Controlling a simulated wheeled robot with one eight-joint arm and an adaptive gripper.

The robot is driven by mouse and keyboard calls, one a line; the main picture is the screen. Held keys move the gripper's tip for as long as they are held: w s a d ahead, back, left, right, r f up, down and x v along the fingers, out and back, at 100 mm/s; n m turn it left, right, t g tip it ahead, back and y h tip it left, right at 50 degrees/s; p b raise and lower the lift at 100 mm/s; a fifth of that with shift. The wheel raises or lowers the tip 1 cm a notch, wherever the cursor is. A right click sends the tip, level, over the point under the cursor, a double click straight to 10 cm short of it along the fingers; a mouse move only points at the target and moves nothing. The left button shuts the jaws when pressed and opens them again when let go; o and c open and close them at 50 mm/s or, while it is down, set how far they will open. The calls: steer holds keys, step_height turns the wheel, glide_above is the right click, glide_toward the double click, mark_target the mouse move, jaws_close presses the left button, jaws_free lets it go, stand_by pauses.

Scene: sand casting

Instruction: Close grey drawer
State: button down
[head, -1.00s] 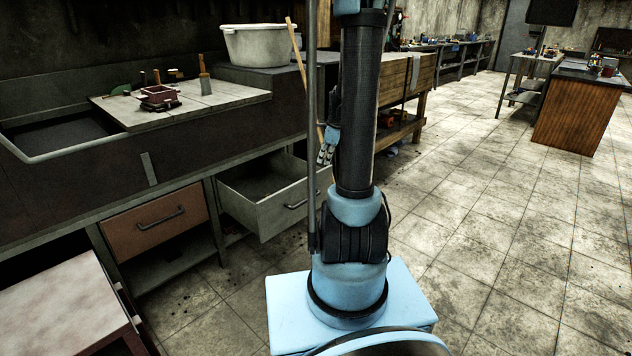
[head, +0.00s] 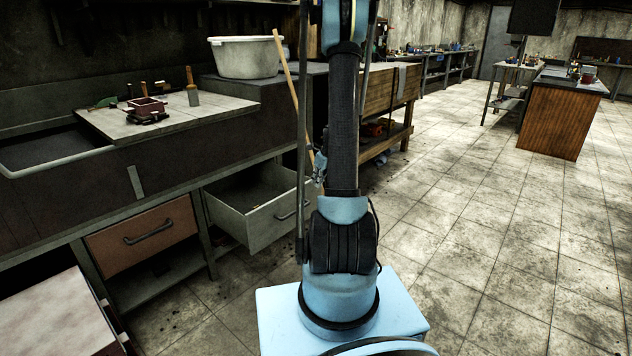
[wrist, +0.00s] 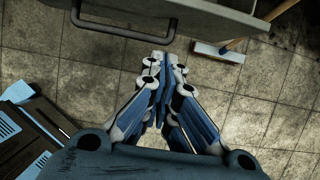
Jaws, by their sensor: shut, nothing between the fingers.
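The grey drawer (head: 272,227) is pulled out from under the workbench in the head view, and its inside shows. Its front and dark bar handle (wrist: 122,32) cross the top of the wrist view. My gripper (wrist: 172,62) is shut and empty, with its fingertips just below the handle's right end in that view. I cannot tell whether they touch the handle.
A brown drawer (head: 142,236) to the left is closed. A broom (wrist: 218,50) stands near the drawer, its handle leaning on the bench. A white tub (head: 245,57) stands on the bench. A pale table (head: 45,315) is at front left. The tiled floor at right is clear.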

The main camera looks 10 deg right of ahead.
mark_target(306, 188)
steer(key=shift+w+a+f, duration=0.65)
steer(key=shift+w+f, duration=0.25)
steer(key=shift+f, duration=0.2)
steer(key=shift+w+a+f, duration=0.65)
steer(key=shift+w+f, duration=0.25)
steer(key=shift+f, duration=0.25)
steer(key=shift+w+a+f, duration=0.65)
steer(key=shift+w+f, duration=0.25)
steer(key=shift+f, duration=0.2)
